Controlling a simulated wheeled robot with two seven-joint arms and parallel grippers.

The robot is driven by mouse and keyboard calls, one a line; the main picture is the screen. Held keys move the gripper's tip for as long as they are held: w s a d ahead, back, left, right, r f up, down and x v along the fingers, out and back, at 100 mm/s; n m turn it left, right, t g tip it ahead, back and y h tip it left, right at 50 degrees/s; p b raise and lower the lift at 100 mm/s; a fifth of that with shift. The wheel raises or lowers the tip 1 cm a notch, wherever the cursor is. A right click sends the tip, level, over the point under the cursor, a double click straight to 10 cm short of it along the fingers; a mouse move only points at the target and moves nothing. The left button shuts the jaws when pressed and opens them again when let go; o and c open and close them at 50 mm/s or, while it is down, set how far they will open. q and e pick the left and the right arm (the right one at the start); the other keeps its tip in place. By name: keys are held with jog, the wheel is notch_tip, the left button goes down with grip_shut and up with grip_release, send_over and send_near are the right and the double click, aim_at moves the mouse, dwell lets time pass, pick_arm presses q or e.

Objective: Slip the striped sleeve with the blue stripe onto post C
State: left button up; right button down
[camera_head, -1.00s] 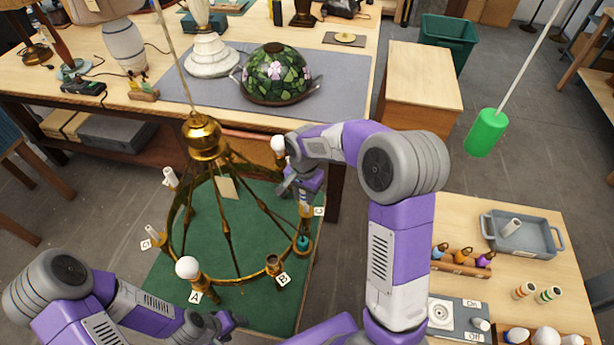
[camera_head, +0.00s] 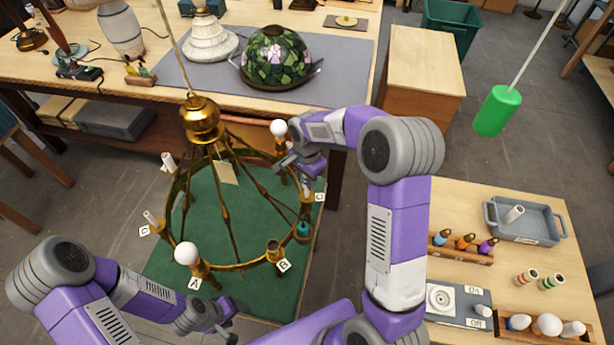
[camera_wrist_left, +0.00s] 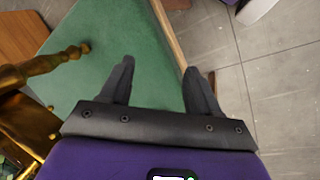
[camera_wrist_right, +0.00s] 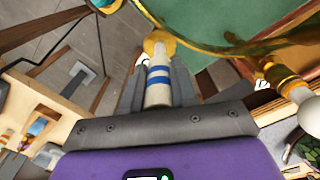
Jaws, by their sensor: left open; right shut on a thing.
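The striped sleeve, white with blue stripes (camera_wrist_right: 158,88), is between the fingers of my right gripper (camera_wrist_right: 160,90), which is shut on it. In the head view my right gripper (camera_head: 302,170) is at the right side of the brass chandelier ring, by the label that looks like C (camera_head: 319,197). In the right wrist view the sleeve's far end meets or overlaps a brass cup (camera_wrist_right: 158,45); I cannot tell how far it sits on the post. My left gripper (camera_head: 225,322) is open and empty below the ring, and shows open over the green mat (camera_wrist_left: 150,90).
The chandelier (camera_head: 203,120) hangs by a cord, with label A (camera_head: 194,284) and label B (camera_head: 283,266) on it. A bulb (camera_head: 279,128) stands close to my right gripper. Orange-striped (camera_head: 526,277) and green-striped (camera_head: 550,282) sleeves stand on the right table, near a grey tray (camera_head: 540,237).

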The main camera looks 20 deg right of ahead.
aim_at(307, 197)
jog(key=shift+f+b, duration=1.75)
jog(key=shift+f, duration=0.95)
jog(key=shift+f, duration=0.15)
jog(key=c, duration=0.8)
grip_release()
notch_tip(307, 197, up, 8)
jog(key=shift+f+p, duration=0.15)
jog(key=shift+p, duration=0.2)
